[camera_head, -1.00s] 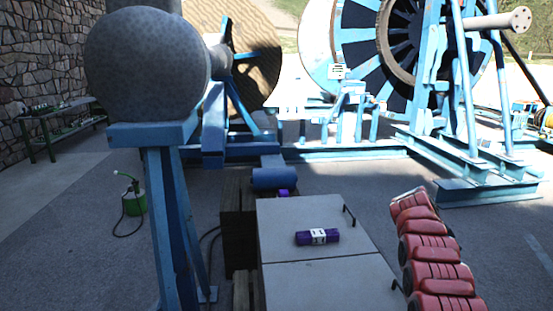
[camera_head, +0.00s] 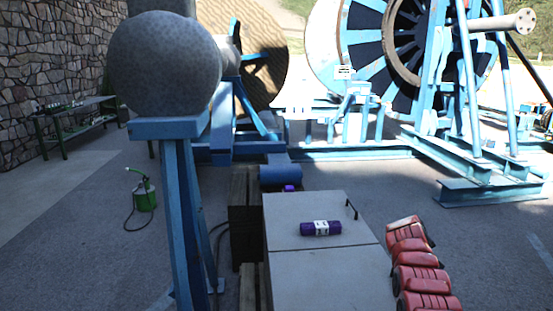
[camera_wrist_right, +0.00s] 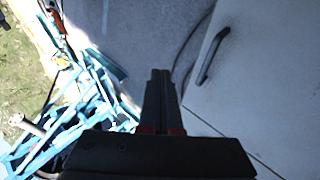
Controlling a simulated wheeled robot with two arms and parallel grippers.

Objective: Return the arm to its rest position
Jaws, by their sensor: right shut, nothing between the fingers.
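My right gripper (camera_wrist_right: 160,74) shows in the right wrist view as two dark fingers lying close together. It is shut and empty. A pale cabinet surface with a dark handle (camera_wrist_right: 212,56) lies to the right of the fingers. No contact with it shows. The head view shows neither gripper, and no part that I can name surely as my arm. My left gripper is not in view.
A purple roll (camera_head: 321,228) lies on the pale cabinet (camera_head: 310,258). Red canister-like shapes (camera_head: 415,258) line its right side. A blue stand (camera_head: 178,215) with a grey ball rises at left. A green sprayer (camera_head: 144,196) stands on open pavement.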

